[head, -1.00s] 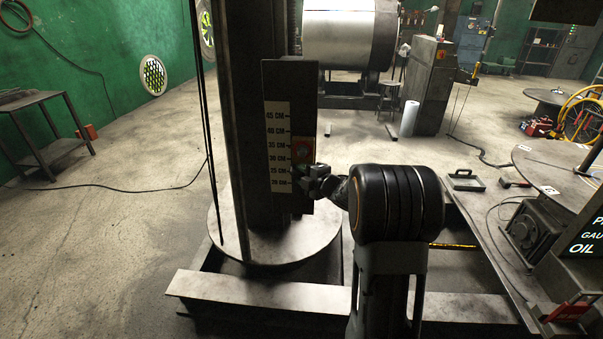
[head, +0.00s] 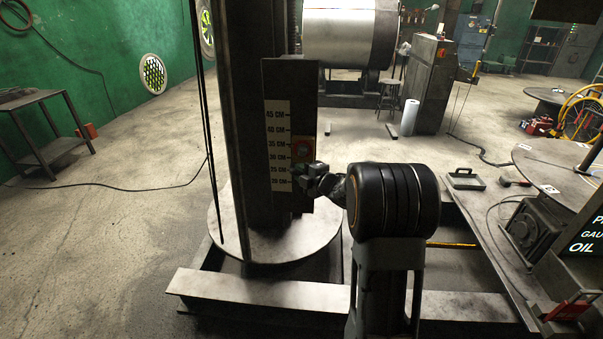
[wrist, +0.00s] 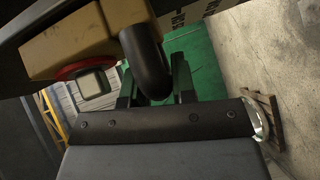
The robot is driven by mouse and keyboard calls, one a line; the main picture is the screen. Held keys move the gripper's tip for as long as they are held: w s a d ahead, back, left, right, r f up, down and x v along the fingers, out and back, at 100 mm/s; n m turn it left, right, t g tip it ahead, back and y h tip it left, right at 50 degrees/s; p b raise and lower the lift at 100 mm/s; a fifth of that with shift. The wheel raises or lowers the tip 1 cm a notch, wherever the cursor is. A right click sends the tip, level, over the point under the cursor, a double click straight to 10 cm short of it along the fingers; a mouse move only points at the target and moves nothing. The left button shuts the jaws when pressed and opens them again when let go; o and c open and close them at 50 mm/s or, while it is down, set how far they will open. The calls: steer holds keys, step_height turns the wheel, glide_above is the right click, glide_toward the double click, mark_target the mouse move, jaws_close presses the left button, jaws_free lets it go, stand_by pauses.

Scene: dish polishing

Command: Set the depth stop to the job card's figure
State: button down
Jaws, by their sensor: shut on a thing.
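The depth stop is a tan block with a red-ringed knob (head: 303,149) on a dark upright column. It sits beside a pale scale (head: 278,146) marked in CM, with 45 near the top and smaller figures below. The red ring is roughly level with the marks between 35 and 30; I cannot read an exact pointer. My gripper (head: 312,180) is just below the knob, shut on the stop's dark rounded handle (wrist: 145,62). In the wrist view the handle lies between my two fingers (wrist: 155,88), and the tan block (wrist: 80,42) is at upper left. I cannot make out a job card.
A round metal base (head: 228,235) carries the column, with a steel beam (head: 255,292) in front.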

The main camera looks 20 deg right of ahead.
mark_target(303, 141)
step_height(303, 141, up, 11)
steer(key=p, duration=0.5)
steer(key=shift+r, duration=0.1)
steer(key=c, duration=1.3)
jaws_free()
steer(key=shift+o, duration=0.3)
steer(key=shift+s+d, duration=0.15)
steer(key=shift+s, duration=0.1)
steer(key=b+v, duration=0.1)
steer(key=v, duration=1.2)
steer(key=shift+b, duration=0.35)
